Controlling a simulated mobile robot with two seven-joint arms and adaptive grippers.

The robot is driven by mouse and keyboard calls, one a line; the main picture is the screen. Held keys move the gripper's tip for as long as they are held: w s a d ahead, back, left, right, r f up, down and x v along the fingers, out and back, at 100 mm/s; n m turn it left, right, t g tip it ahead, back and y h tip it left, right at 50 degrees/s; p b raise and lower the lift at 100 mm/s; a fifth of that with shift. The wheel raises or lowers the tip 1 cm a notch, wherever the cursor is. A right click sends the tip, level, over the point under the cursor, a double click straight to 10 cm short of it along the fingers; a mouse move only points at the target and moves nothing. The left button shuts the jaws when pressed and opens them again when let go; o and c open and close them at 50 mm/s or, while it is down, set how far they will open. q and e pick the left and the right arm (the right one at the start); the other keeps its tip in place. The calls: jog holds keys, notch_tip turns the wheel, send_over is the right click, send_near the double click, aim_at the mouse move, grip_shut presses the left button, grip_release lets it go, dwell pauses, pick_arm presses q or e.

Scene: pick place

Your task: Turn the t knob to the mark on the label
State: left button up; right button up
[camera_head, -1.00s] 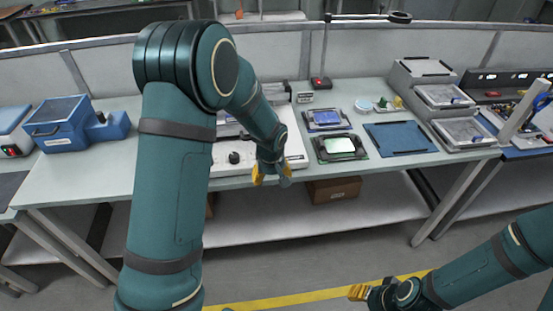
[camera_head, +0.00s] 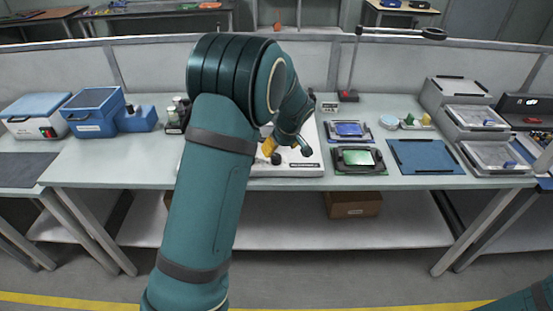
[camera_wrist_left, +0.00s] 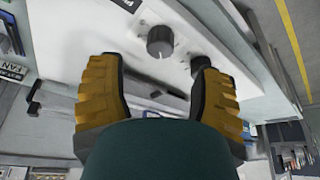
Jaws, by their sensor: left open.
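A white panel device (camera_head: 311,161) stands on the bench, partly hidden behind my left arm. A dark knob (camera_head: 276,158) shows at its front. In the left wrist view, a round grey-black knob (camera_wrist_left: 160,41) stands on the white panel (camera_wrist_left: 110,40), with a smaller black knob (camera_wrist_left: 201,65) to its right. I cannot tell which is the T knob. Part of a printed label (camera_wrist_left: 94,9) is at the top left; no mark is readable. My left gripper (camera_head: 288,149) is open above the panel, its yellow fingers spread around empty space short of the knobs. My right gripper is out of view.
Blue-framed (camera_head: 348,129) and green-screen (camera_head: 357,158) devices and a blue mat (camera_head: 425,157) lie right of the panel. Grey tray units (camera_head: 487,153) stand farther right. Blue boxes (camera_head: 93,112) are at the left. A cardboard box (camera_head: 353,204) sits on the lower shelf.

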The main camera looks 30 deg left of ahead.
aim_at(276, 156)
pick_arm(q)
jog(key=b+x, duration=0.1)
jog(key=x, duration=0.5)
jog(key=shift+f, duration=0.2)
grip_shut()
